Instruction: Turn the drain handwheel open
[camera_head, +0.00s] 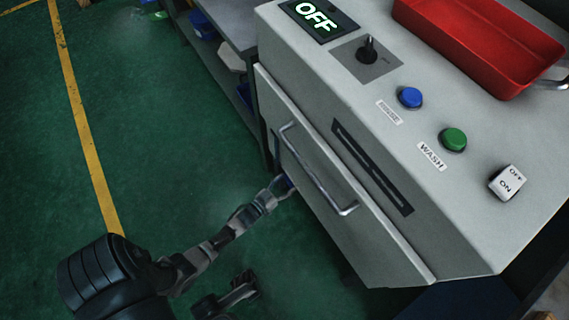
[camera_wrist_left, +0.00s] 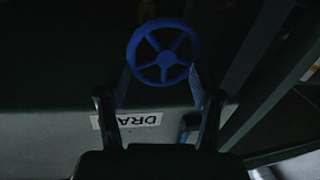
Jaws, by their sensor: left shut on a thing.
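The drain handwheel (camera_wrist_left: 163,52) is a blue spoked wheel, seen in the left wrist view at the top middle. It sits between the two fingers of my left gripper (camera_wrist_left: 161,78), which is shut on its rim. A white label reading "DRA" (camera_wrist_left: 138,121) shows below the wheel, partly covered by a finger. In the head view my left gripper (camera_head: 280,187) reaches to the lower left side of the grey machine. Only a small blue bit of the wheel shows there, at the fingertips.
The grey machine's top carries an "OFF" display (camera_head: 319,17), a black knob (camera_head: 368,48), a blue button (camera_head: 410,97), a green button (camera_head: 453,139), a white switch (camera_head: 507,183) and a red tray (camera_head: 480,40). A metal handle (camera_head: 318,172) juts from the front. Green floor lies open at left.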

